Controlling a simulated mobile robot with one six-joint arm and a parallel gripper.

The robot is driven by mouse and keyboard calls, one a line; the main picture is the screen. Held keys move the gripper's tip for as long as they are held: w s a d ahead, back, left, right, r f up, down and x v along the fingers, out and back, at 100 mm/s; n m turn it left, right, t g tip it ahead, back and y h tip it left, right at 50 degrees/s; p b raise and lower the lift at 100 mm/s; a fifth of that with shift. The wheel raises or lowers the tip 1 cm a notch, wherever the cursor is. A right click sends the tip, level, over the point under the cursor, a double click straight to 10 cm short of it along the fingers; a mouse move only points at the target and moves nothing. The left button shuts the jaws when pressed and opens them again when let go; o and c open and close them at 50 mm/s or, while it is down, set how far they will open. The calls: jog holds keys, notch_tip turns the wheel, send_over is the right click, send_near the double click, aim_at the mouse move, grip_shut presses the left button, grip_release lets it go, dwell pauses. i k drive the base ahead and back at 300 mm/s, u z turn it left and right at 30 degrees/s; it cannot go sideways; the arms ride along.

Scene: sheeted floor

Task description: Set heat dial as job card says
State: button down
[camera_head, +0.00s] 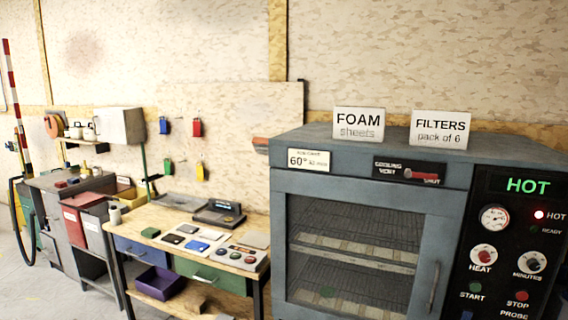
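A job card (308,159) sits on the top left front of a grey oven (281,230). It reads 60° and a minutes figure too small to read surely. The heat dial (483,255) is on the black control panel at the right, a white disc with a red knob, labelled HEAT. Its scale and exact setting are too small to read. A minutes dial (530,261) with a dark knob is to its right. A round gauge (494,218) is above the heat dial. The display (528,186) reads HOT in green. My gripper is not in view.
FOAM (358,123) and FILTERS (440,128) signs stand on top. A wooden workbench (143,232) with cards is left of the oven. Floor at far left looks clear.

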aim_at(484, 257)
jog(key=u, duration=0.05)
jog(key=k, duration=0.45)
jog(key=u, duration=0.15)
jog(key=i, duration=0.5)
jog(key=z, duration=4.05)
jog(key=i, duration=0.1)
jog(key=u, duration=2.7)
